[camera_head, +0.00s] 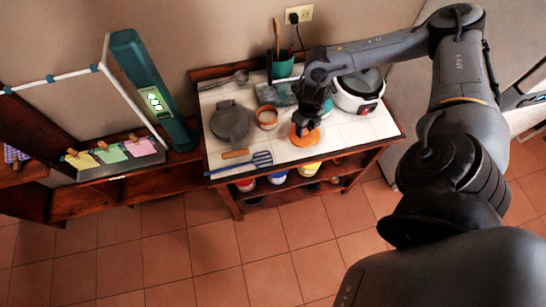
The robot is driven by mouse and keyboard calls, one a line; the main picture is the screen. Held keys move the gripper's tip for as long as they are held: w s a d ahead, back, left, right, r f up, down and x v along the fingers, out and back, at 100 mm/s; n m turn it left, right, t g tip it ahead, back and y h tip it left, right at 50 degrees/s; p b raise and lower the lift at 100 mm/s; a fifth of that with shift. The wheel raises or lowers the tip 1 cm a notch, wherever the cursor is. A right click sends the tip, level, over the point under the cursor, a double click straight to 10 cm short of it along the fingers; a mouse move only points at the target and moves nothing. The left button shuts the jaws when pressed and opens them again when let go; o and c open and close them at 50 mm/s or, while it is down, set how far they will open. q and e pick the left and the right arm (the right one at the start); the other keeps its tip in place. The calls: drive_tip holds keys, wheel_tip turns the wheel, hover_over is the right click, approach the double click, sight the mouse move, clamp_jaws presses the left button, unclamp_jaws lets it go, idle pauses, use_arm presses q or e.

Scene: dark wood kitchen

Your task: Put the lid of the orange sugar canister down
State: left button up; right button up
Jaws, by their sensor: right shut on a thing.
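The orange lid (306,138) is at the front middle of the white tiled counter top, under my right gripper. My right gripper (303,128) points down and is shut on the lid. I cannot tell whether the lid touches the tiles. The open orange canister (267,118) stands just left of the lid, apart from it, with a brownish inside showing. My left gripper is not in view.
A grey round pan (231,122) with a wooden handle lies on the left. A blue slotted spatula (262,159) lies at the front edge. A white rice cooker (358,93) stands behind right. A green utensil pot (282,67) stands at the back. Bare tiles (345,132) show right of the lid.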

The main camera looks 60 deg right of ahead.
drive_tip(key=shift+s+a+f, duration=0.5)
drive_tip(key=shift+a+f, duration=0.1)
drive_tip(key=shift+f, duration=0.2)
drive_tip(key=shift+a+f+b, duration=0.1)
drive_tip(key=shift+f+b, duration=0.15)
drive_tip(key=shift+b, duration=0.1)
drive_tip(key=shift+w+d+f, duration=0.3)
drive_tip(key=shift+w+f, duration=0.1)
drive_tip(key=shift+w, duration=0.3)
drive_tip(key=shift+w+a+f+p, duration=0.4)
drive_tip(key=shift+w+a+f, duration=0.25)
drive_tip(key=shift+w+f, duration=0.9)
drive_tip(key=shift+w+a+f+p, duration=0.45)
drive_tip(key=shift+w+a+f, duration=0.25)
drive_tip(key=shift+w+f, duration=0.85)
drive_tip(key=shift+w+a+f+p, duration=0.4)
drive_tip(key=shift+w+a+f, duration=0.25)
drive_tip(key=shift+w+f, duration=0.85)
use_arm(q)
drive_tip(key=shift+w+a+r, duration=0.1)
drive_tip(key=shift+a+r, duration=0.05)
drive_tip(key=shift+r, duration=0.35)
use_arm(e)
drive_tip(key=shift+s+f, duration=0.25)
drive_tip(key=shift+f, duration=0.1)
